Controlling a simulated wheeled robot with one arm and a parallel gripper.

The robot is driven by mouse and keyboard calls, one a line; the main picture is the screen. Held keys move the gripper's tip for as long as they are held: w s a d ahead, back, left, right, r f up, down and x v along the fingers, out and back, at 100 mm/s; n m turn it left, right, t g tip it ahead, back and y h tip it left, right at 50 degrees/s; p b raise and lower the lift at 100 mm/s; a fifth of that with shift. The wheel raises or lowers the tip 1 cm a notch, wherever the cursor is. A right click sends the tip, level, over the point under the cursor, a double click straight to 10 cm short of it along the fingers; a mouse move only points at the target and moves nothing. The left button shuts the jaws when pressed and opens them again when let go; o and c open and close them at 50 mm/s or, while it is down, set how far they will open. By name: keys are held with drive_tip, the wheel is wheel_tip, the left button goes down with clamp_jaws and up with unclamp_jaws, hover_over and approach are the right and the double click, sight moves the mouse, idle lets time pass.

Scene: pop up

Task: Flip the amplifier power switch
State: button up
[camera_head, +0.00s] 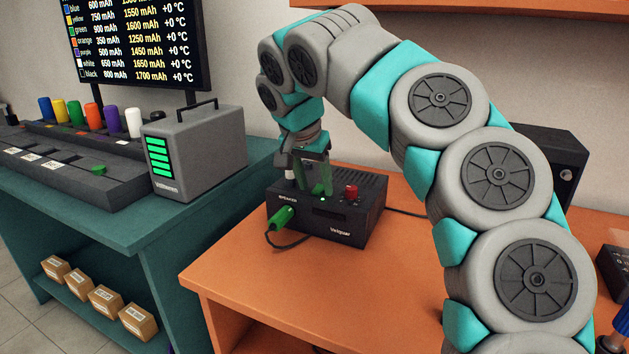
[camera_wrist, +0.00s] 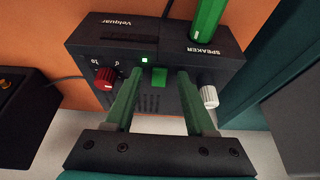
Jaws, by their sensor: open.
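The amplifier (camera_head: 345,236) is a black box on the orange table; it also fills the upper part of the wrist view (camera_wrist: 118,35). Its green square switch (camera_wrist: 159,78) sits on the top near the edge, beside a small lit green light (camera_wrist: 145,60). My gripper (camera_head: 313,187) is over the amplifier's top, pointing down. In the wrist view its two green fingers (camera_wrist: 158,88) are open and empty, one on each side of the switch. I cannot tell whether they touch the top. In the head view the fingers partly hide the switch area.
A red knob (camera_wrist: 105,78) and a white knob (camera_wrist: 209,96) flank the fingers. A green plug (camera_head: 282,217) with a cable is in the front speaker socket. A grey box (camera_head: 200,150) stands on the teal bench at left. The orange table's front (camera_head: 235,285) is clear.

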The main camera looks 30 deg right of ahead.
drive_tip(key=shift+c, duration=0.2)
clamp_jaws()
idle(0.3)
